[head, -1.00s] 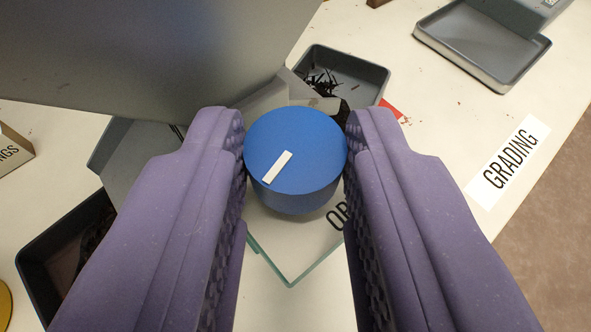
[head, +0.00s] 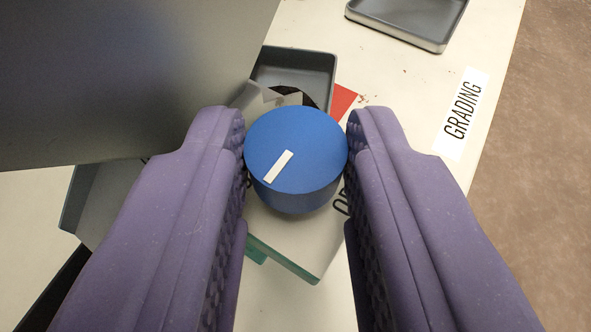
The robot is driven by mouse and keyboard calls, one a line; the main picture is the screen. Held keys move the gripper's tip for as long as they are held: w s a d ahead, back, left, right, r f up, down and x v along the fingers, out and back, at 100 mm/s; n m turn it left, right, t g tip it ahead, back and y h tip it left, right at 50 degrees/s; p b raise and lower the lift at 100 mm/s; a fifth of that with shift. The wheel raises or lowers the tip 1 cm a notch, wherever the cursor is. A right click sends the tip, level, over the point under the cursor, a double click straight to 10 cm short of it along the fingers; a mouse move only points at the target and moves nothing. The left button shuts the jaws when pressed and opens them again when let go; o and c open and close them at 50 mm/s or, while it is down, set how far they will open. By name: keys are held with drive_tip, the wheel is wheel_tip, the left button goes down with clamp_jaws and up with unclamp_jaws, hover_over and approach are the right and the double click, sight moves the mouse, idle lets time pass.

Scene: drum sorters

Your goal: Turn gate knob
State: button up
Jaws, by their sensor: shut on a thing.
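The blue gate knob (head: 293,150) is a round cap with a white pointer stripe on its top face. The stripe slants from lower left to upper right in the picture. My gripper (head: 296,140) has purple padded fingers, one on each side of the knob, shut on it. Under the knob is a pale plate with a green edge (head: 285,262). Black lettering at its right is mostly hidden by my right finger.
A large grey metal body (head: 120,75) fills the upper left. A dark tray (head: 295,72) stands behind the knob, with a red patch (head: 343,98) beside it. Another grey tray (head: 410,18) is at the top. A "GRADING" label (head: 461,112) lies near the white table's right edge.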

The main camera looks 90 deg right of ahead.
drive_tip(key=o, duration=0.8)
drive_tip(key=shift+c, duration=0.2)
drive_tip(key=shift+f+t+b, duration=0.1)
drive_tip(key=shift+t+b, duration=0.2)
drive_tip(key=shift+b, duration=0.2)
